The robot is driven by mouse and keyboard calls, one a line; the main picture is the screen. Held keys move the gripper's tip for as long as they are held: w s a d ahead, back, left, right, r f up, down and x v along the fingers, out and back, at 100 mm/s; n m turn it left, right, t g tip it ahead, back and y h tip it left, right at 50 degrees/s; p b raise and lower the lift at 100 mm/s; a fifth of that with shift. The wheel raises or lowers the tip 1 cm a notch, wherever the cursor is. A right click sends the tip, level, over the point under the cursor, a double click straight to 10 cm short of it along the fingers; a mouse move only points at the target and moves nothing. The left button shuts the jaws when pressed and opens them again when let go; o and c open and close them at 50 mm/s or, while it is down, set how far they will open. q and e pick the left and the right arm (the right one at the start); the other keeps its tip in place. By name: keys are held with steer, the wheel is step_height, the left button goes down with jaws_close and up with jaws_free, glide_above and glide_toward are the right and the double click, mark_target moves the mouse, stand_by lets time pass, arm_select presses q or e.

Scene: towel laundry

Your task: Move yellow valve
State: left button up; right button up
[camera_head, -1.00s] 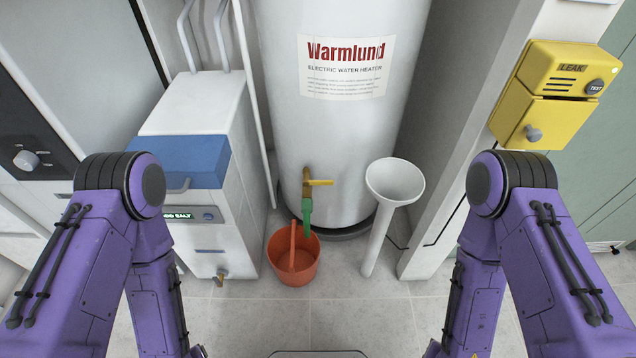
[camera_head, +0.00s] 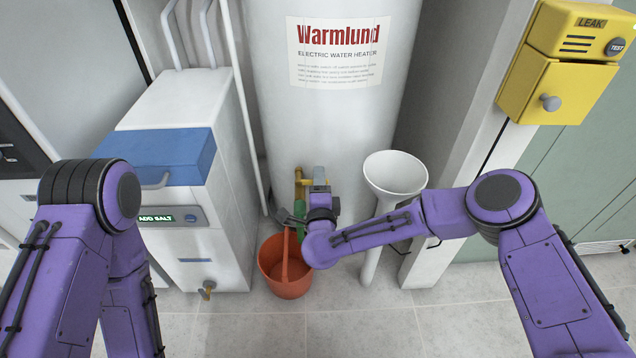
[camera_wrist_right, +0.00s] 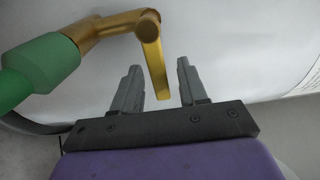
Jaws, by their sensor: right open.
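The yellow valve handle (camera_wrist_right: 154,70) sits on a brass tap (camera_wrist_right: 105,27) with a green hose fitting (camera_wrist_right: 38,72), low on the white water heater (camera_head: 340,130). My right gripper (camera_wrist_right: 160,66) is open at the valve. In the right wrist view the handle's free end shows between the two fingers, with gaps on both sides. I cannot tell how deep it sits between them. In the head view my right gripper (camera_head: 312,188) covers most of the handle; part of the brass tap (camera_head: 299,182) shows beside it. My left gripper is out of view.
An orange bucket (camera_head: 285,275) stands below the tap. A white funnel on a pipe (camera_head: 394,176) stands to the right. A white-and-blue salt unit (camera_head: 178,155) is at left. A yellow leak box (camera_head: 557,88) hangs on the right. The front floor is clear.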

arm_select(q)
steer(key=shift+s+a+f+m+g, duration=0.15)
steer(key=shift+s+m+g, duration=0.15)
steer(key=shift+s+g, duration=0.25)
arm_select(e)
steer(key=shift+w, duration=1.1)
jaws_close()
steer(key=n+p, duration=0.1)
steer(key=r+n+p, duration=0.1)
steer(key=p, duration=0.1)
steer(key=r+n+p, duration=0.1)
steer(key=shift+s+a+n, duration=0.1)
steer(key=shift+a+n, duration=0.15)
steer(key=shift+n, duration=0.05)
steer(key=shift+n+p, duration=0.4)
steer(key=shift+p, duration=0.05)
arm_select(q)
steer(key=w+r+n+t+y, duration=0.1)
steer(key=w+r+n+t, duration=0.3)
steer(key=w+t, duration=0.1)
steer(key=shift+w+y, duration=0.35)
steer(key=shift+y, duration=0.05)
arm_select(e)
steer(key=shift+f, duration=0.1)
jaws_free()
